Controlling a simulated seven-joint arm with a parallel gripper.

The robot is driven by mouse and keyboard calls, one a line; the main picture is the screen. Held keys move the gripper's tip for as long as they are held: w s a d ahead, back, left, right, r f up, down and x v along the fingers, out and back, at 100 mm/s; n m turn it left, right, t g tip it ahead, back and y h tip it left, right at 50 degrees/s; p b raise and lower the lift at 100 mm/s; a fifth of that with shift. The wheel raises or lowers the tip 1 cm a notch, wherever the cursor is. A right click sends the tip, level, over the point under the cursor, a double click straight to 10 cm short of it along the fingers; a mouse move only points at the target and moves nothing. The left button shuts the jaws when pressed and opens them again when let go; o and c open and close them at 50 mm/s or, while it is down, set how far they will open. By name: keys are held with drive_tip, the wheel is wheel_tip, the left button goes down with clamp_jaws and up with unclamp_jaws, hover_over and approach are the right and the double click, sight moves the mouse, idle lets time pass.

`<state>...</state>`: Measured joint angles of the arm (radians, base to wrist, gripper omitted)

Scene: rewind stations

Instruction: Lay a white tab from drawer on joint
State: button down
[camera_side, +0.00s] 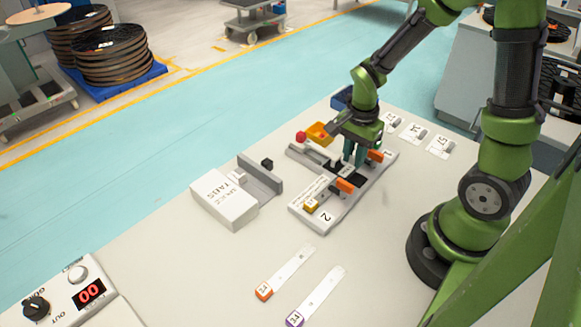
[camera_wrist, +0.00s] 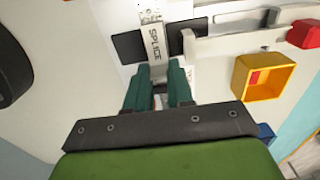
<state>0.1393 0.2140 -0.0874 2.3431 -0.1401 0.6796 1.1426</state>
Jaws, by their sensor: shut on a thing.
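My gripper (camera_side: 354,158) is over the far part of the splice fixture (camera_side: 325,225), fingers pointing down. In the wrist view its green fingertips (camera_wrist: 160,75) are shut on a white tab (camera_wrist: 156,46) marked SPLICE. The tab lies between two dark pads (camera_wrist: 129,47) of the fixture. I cannot tell whether it touches the surface below; the fingers hide its near end. In the side view the tab (camera_side: 347,171) shows just under the fingers. The white box marked SPLICE TABS (camera_side: 224,205) stands to the left, with a grey holder (camera_side: 262,177) behind it.
Orange clips (camera_side: 345,186) sit on the fixture. Two labelled strips (camera_side: 285,270) lie in front on the table. A counter reading 00 (camera_side: 90,292) is at the lower left. The table between is clear.

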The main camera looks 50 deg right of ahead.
drive_tip(key=shift+f, duration=0.45)
drive_tip(key=c, duration=0.9)
unclamp_jaws()
drive_tip(key=shift+w, duration=0.1)
drive_tip(key=shift+r, duration=0.3)
wheel_tip(320, 180, up, 16)
drive_tip(key=shift+r, duration=0.15)
